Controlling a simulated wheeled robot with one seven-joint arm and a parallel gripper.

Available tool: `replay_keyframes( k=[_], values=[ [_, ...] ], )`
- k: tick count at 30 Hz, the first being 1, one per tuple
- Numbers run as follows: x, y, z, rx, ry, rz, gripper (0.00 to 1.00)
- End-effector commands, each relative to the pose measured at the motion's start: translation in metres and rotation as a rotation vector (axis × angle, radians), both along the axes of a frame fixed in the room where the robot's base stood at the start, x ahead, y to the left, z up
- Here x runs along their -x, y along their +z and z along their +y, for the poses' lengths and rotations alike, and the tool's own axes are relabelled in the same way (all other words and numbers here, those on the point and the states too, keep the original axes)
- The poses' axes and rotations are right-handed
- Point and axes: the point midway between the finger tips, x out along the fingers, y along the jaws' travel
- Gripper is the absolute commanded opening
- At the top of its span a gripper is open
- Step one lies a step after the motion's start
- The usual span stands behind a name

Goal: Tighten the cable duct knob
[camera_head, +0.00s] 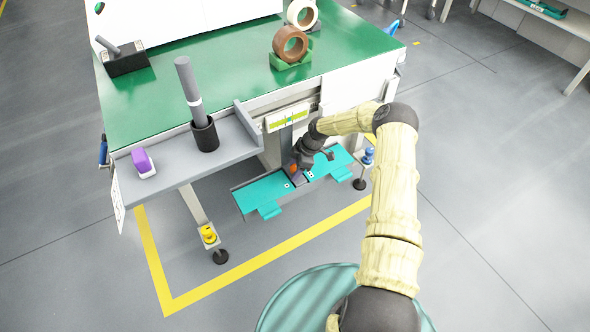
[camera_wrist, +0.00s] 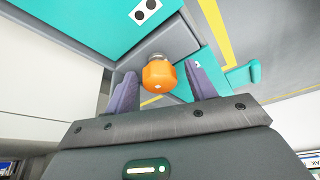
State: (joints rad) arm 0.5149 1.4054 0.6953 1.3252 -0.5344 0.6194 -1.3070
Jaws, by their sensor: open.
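The cable duct knob is an orange, faceted knob (camera_wrist: 160,76) on a short metal stem, in the middle of the wrist view. My gripper (camera_wrist: 163,84) is open, with one grey-purple finger on each side of the knob. I cannot tell whether either finger touches it. In the head view my gripper (camera_head: 298,174) is low in front of the bench, with a small bit of the orange knob (camera_head: 293,168) showing beside it. The teal cable duct (camera_head: 262,191) runs under the bench, and its teal surface (camera_wrist: 85,28) also shows in the wrist view.
The green bench top (camera_head: 215,75) and a grey side shelf (camera_head: 185,165) stand above the duct. The shelf holds a dark cup (camera_head: 204,135) with a grey rod and a purple item (camera_head: 142,161). A blue-topped bench foot (camera_head: 368,156) stands right of the duct.

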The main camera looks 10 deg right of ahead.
Motion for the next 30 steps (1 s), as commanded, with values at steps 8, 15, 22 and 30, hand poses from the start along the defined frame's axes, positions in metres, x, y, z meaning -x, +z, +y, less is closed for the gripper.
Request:
replay_keyframes(
  k=[8,15,22,30],
  values=[
    [-0.0005,-0.0009,0.0007,-0.001,0.000,-0.001,0.56],
    [-0.0012,-0.0006,0.0020,0.000,0.001,-0.004,0.11],
    [-0.0018,0.0004,-0.0002,-0.003,-0.010,-0.005,0.11],
    [-0.0011,0.0021,0.0004,-0.003,-0.072,-0.003,0.11]
  ],
)
